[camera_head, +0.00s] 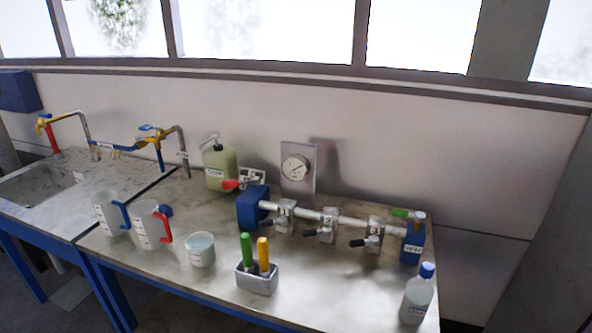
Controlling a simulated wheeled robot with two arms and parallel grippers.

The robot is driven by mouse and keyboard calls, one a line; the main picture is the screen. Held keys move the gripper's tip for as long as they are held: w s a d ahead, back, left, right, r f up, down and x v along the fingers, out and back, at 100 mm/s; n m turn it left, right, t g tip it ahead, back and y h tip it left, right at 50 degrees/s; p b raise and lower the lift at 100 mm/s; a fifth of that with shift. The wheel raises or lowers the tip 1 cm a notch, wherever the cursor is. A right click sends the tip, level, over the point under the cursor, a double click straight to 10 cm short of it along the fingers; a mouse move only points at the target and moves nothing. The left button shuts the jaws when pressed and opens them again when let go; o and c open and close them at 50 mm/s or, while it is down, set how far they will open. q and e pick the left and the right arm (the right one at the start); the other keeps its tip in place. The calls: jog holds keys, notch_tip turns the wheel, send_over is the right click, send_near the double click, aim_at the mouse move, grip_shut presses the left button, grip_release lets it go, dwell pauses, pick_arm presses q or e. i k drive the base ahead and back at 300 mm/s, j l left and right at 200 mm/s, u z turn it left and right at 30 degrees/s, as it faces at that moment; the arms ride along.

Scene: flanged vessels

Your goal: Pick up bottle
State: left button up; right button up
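A clear bottle (417,298) with a blue cap and a white label stands upright near the front right corner of the metal bench. A larger green jug-like bottle (220,168) with a pump top and a label stands farther back, left of the middle. Neither of my grippers shows in the head view.
A pipe with several valves (328,222) runs between two blue blocks behind the clear bottle. A grey holder (257,279) with green and yellow handles, a white tub (201,250) and two jugs (151,225) stand along the front. A sink (40,185) is at left. The bench front between holder and bottle is clear.

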aim_at(419, 294)
jog(key=i+j+z, duration=0.1)
jog(key=i+j, duration=0.3)
jog(key=j+z, duration=0.1)
jog(key=z, duration=1.6)
